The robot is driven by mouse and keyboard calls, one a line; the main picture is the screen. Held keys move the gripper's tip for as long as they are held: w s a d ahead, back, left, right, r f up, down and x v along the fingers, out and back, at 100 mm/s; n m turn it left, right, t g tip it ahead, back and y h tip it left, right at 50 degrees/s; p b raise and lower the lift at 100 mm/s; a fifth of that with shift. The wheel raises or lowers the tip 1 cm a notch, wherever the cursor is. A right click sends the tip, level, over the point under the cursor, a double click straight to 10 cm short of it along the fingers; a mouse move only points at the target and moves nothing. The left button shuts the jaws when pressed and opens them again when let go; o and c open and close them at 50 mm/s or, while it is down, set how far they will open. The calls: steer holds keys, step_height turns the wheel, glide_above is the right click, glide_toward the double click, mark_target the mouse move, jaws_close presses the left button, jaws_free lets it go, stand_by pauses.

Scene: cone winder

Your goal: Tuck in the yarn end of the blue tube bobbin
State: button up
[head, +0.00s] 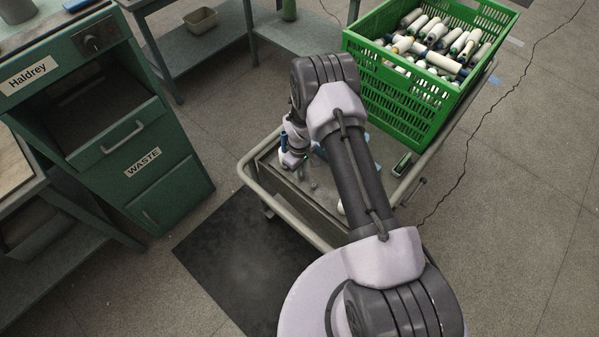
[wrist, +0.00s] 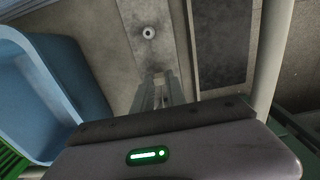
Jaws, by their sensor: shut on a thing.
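My gripper (wrist: 161,92) points down over the cart top, and its fingers are close together in the wrist view. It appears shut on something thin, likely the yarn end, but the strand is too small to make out. A blue and white piece (head: 283,146), apparently the blue tube bobbin, shows upright just left of my wrist in the head view, partly hidden by the arm. The bobbin does not show in the wrist view, where the palm covers the lower part.
The metal cart (head: 325,217) has a small round peg (wrist: 148,33) ahead of the fingers. A blue tray (wrist: 72,75) stands beside the gripper. A green crate (head: 392,91) full of bobbins is at the back right. The green waste cabinet (head: 160,180) stands left.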

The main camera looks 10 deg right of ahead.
step_height(320, 180, up, 12)
steer(key=p, duration=0.4)
steer(key=shift+r+p, duration=0.15)
steer(key=shift+p, duration=0.2)
